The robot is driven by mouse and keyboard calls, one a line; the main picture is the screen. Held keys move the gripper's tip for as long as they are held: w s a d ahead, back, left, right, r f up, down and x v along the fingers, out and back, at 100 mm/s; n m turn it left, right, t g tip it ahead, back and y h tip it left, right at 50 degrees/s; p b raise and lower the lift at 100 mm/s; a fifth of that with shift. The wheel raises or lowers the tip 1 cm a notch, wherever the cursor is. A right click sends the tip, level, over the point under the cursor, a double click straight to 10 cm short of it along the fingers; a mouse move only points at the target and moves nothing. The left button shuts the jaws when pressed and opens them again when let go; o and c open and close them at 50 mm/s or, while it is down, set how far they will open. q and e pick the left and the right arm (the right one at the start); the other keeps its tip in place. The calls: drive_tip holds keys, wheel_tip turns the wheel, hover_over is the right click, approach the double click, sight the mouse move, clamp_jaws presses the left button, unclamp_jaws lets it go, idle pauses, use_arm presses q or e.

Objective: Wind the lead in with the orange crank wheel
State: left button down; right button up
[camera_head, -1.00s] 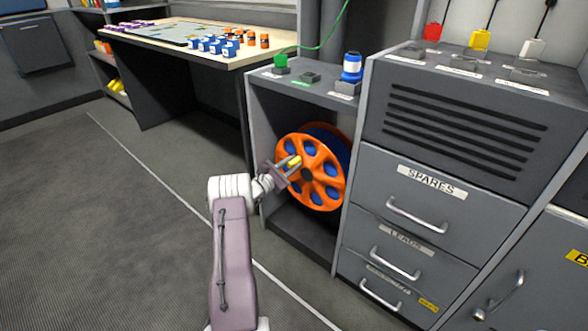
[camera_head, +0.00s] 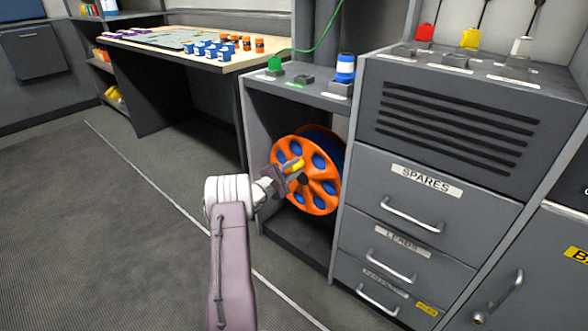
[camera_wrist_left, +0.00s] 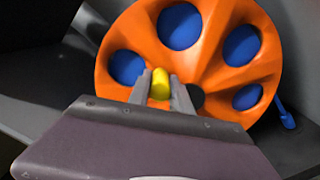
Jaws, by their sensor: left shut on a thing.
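The orange crank wheel (camera_head: 316,189) stands upright in the open bay of the grey cabinet, with blue lead showing through its round holes. It also fills much of the left wrist view (camera_wrist_left: 205,55). My left gripper (camera_head: 293,168) is shut on the wheel's yellow handle (camera_wrist_left: 160,84), with a finger on each side of it. A green lead (camera_head: 322,38) rises from a green plug (camera_head: 275,63) on the cabinet top. A short blue piece (camera_wrist_left: 285,115) sticks out beside the wheel's lower right rim. My right gripper is not in view.
The bay's side walls stand close around the wheel. Drawers labelled SPARES (camera_head: 425,183) and LEADS (camera_head: 402,240) are to the right. A table (camera_head: 190,42) with several small blocks is behind at left. The floor at left is clear.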

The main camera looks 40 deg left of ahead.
use_arm(q)
drive_tip(key=shift+d+f, duration=0.1)
drive_tip(key=c, duration=1.5)
unclamp_jaws()
drive_tip(key=shift+o, duration=0.2)
drive_tip(key=s+p, duration=0.5)
drive_tip(key=s, duration=0.4)
drive_tip(key=shift+a, duration=0.4)
